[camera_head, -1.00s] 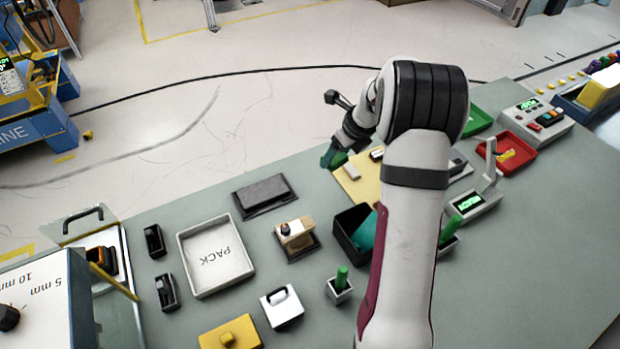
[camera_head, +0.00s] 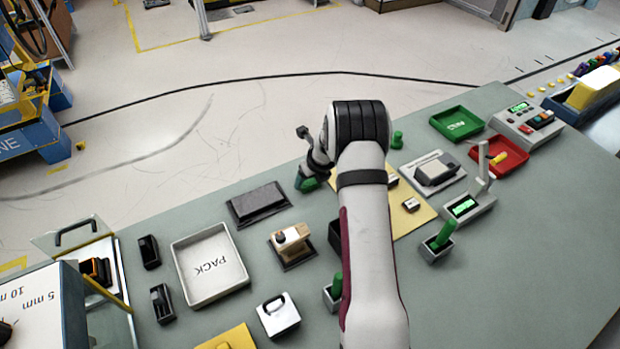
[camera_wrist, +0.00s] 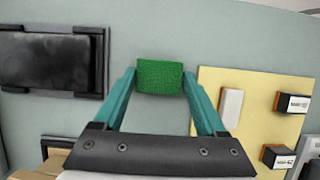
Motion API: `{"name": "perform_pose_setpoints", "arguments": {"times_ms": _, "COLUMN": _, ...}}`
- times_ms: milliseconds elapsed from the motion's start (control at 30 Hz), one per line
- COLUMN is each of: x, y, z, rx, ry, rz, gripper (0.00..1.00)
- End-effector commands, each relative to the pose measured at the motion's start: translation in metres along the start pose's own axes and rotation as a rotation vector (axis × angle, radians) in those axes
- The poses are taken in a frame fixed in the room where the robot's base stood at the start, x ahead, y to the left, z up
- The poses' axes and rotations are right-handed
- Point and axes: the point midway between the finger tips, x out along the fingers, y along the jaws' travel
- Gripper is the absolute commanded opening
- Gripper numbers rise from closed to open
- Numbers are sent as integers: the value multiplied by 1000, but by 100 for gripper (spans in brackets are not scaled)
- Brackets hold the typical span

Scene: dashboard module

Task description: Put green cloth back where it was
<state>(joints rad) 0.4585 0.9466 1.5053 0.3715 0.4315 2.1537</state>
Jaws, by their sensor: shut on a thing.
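The green cloth (camera_wrist: 159,76) is a small textured green piece between the teal fingertips of my gripper (camera_wrist: 158,82) in the wrist view. The gripper is shut on it, with one finger at each side. In the head view my gripper (camera_head: 308,182) is beyond the arm, near the table's far edge, right of the dark flat pad. The cloth is hard to tell apart from the fingers there. Its height above the grey table is unclear. A black bin (camera_head: 335,237) is mostly hidden behind my arm.
The dark pad (camera_head: 258,203) lies left of the gripper. A yellow mat (camera_wrist: 240,110) with a white block (camera_wrist: 231,108) and small boxes lies right. A wooden block (camera_head: 291,238) on a dark base and the white PACK tray (camera_head: 210,262) stand nearer. Bare table surrounds the cloth.

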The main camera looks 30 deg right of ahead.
Motion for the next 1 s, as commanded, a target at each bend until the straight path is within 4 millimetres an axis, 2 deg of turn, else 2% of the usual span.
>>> {"name": "perform_pose_setpoints", "arguments": {"times_ms": 267, "x": 2, "y": 0, "z": -1, "rx": 0, "ry": 0, "rz": 0, "gripper": 22}}
{"name": "perform_pose_setpoints", "arguments": {"times_ms": 300, "x": 2, "y": 0, "z": -1, "rx": 0, "ry": -1, "rz": 0, "gripper": 77}}
{"name": "perform_pose_setpoints", "arguments": {"times_ms": 367, "x": 2, "y": 0, "z": -1, "rx": 0, "ry": -1, "rz": 0, "gripper": 86}}
{"name": "perform_pose_setpoints", "arguments": {"times_ms": 633, "x": 1, "y": 0, "z": 0, "rx": 0, "ry": -1, "rz": 0, "gripper": 86}}
{"name": "perform_pose_setpoints", "arguments": {"times_ms": 733, "x": -6, "y": -1, "z": 1, "rx": 0, "ry": -2, "rz": -1, "gripper": 86}}
{"name": "perform_pose_setpoints", "arguments": {"times_ms": 867, "x": -32, "y": -1, "z": 1, "rx": 0, "ry": -3, "rz": -1, "gripper": 86}}
{"name": "perform_pose_setpoints", "arguments": {"times_ms": 1000, "x": -69, "y": -1, "z": 2, "rx": 0, "ry": -5, "rz": -2, "gripper": 86}}
